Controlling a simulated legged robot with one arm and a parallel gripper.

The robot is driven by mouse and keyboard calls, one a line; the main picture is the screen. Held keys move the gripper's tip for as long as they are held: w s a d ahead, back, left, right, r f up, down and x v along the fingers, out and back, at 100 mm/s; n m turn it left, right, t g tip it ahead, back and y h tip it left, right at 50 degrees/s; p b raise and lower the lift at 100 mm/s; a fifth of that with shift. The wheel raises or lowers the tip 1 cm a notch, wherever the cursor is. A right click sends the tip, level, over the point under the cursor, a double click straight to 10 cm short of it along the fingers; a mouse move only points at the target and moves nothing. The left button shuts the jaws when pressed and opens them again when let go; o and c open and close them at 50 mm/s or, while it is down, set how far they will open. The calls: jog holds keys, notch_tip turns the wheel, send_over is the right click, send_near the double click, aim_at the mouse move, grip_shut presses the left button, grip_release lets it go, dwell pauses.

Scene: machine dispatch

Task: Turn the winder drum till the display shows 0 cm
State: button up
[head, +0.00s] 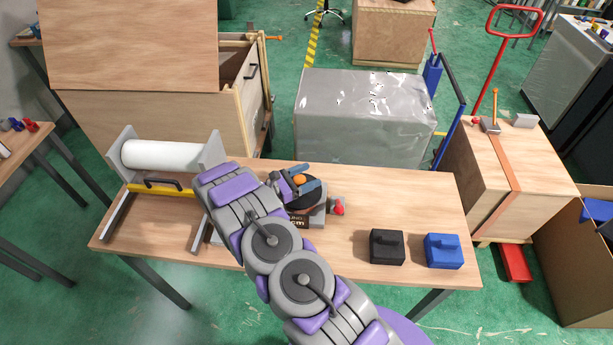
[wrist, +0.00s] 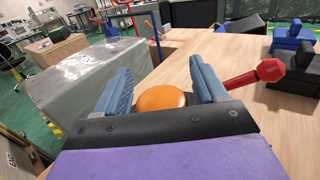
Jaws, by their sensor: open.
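The winder (head: 318,216) stands on the wooden table in the middle, partly hidden by my arm. On it is a dark round drum (head: 305,205) with an orange knob (head: 299,180) on top. The black display panel (head: 299,221) shows only part of its lettering, ending in "cm"; the number cannot be read. A red-knobbed handle (head: 338,207) sticks out at the winder's right. My gripper (head: 305,179) is open above the drum. In the wrist view, the orange knob (wrist: 162,98) lies between its two blue-grey fingers, with gaps visible; contact cannot be told.
A white roll (head: 165,157) in a grey stand with a yellow bar is at the table's left. A black block (head: 387,247) and a blue block (head: 443,251) sit at the front right. The table (head: 410,200) between winder and blocks is clear.

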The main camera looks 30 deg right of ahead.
jog(key=shift+a+r, duration=0.1)
jog(key=shift+a, duration=0.8)
jog(key=shift+c, duration=1.4)
jog(key=shift+d, duration=0.5)
jog(key=c, duration=0.5)
grip_shut()
